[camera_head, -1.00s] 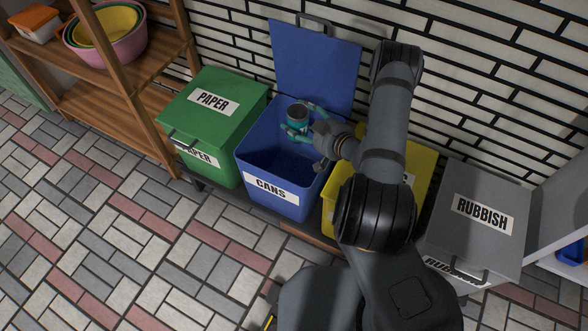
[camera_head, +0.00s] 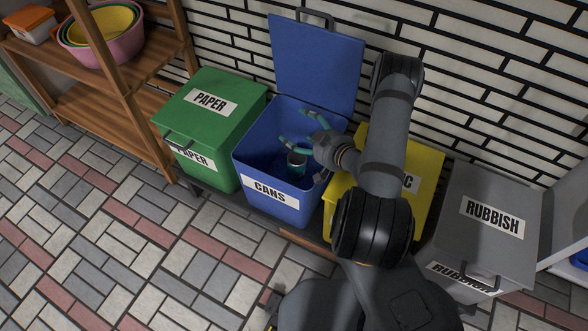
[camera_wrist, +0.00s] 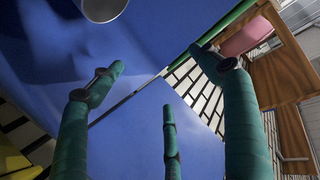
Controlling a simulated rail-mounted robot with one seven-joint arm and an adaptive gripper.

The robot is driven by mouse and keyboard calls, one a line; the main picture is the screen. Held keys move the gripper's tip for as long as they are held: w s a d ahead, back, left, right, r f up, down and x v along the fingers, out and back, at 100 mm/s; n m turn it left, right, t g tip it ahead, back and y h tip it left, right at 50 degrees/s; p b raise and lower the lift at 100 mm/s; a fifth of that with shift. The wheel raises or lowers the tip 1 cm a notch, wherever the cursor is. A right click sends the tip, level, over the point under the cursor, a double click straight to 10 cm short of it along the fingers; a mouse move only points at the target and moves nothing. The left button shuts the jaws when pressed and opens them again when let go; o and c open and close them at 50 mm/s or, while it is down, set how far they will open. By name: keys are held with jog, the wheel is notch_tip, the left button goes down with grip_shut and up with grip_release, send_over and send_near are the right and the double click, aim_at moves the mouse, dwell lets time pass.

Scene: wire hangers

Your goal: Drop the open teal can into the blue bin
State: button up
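The blue bin (camera_head: 246,173), labelled CANS, stands with its lid (camera_head: 315,62) raised against the wall. The teal can (camera_head: 296,166) is inside the bin's opening, below my gripper and apart from its fingers. Its grey round end also shows at the top of the wrist view (camera_wrist: 103,8). My gripper (camera_head: 297,128) is over the bin with its teal fingers spread and nothing between them. In the wrist view the open fingers (camera_wrist: 165,75) stand apart before the blue of the bin. I cannot tell whether the can touches the bin's bottom.
A closed green PAPER bin (camera_head: 214,102) stands left of the blue bin. A yellow bin (camera_head: 422,165), partly behind my arm, and a grey RUBBISH bin (camera_head: 490,225) stand to the right. A wooden shelf (camera_head: 120,80) with bowls (camera_head: 103,40) is at far left.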

jog(key=shift+o, duration=1)
notch_tip(320, 180, up, 10)
jog(key=shift+f, duration=0.1)
notch_tip(320, 180, down, 9)
notch_tip(320, 180, up, 5)
jog(key=p, duration=0.6)
jog(key=shift+f, duration=0.1)
jog(key=shift+f, duration=0.1)
dwell(0.3)
